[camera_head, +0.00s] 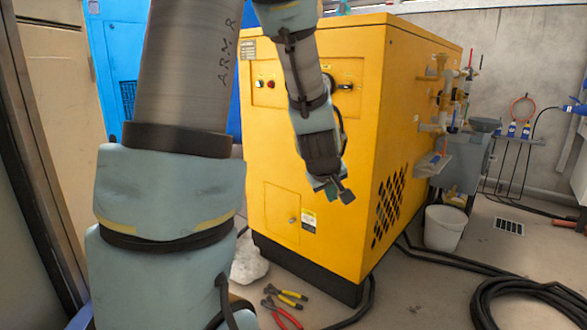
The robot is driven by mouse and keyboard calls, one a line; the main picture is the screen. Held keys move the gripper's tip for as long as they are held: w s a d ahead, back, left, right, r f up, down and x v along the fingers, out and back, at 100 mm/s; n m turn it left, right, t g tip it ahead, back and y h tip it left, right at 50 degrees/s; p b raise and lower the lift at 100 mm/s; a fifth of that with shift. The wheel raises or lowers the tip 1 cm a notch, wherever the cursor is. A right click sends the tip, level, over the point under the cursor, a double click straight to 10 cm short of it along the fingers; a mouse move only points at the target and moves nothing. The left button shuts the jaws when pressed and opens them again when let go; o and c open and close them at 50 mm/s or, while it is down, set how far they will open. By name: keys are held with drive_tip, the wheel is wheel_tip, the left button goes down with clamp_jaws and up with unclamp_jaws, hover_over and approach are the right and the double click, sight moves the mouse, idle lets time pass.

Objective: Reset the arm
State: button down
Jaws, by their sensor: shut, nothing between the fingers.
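My gripper (345,193) hangs in front of the yellow machine cabinet (420,95), near the corner between its front and right faces. The gripper's small fingertips point down and to the right. It is shut with nothing held. My arm comes down from the top of the picture, bent, with its large upper part filling the left middle. The fingers are small in this view.
Pliers (285,297) lie on the floor before the cabinet. A white bucket (445,227) stands right of it, below pipes and valves (440,95). A black hose (530,295) is coiled at the lower right. A blue cabinet (112,50) is behind.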

drive_tip(key=s+a+f+m+g+y+p, duration=0.25)
drive_tip(key=s+a+m+g, duration=0.3)
drive_tip(key=s+a, duration=0.95)
wheel_tip(320, 180, up, 37)
drive_tip(key=p, duration=3.5)
drive_tip(key=shift+w+a+f+n, duration=0.2)
drive_tip(key=shift+w+a+n, duration=0.15)
drive_tip(key=shift+w+a, duration=0.1)
drive_tip(key=shift+g, duration=0.25)
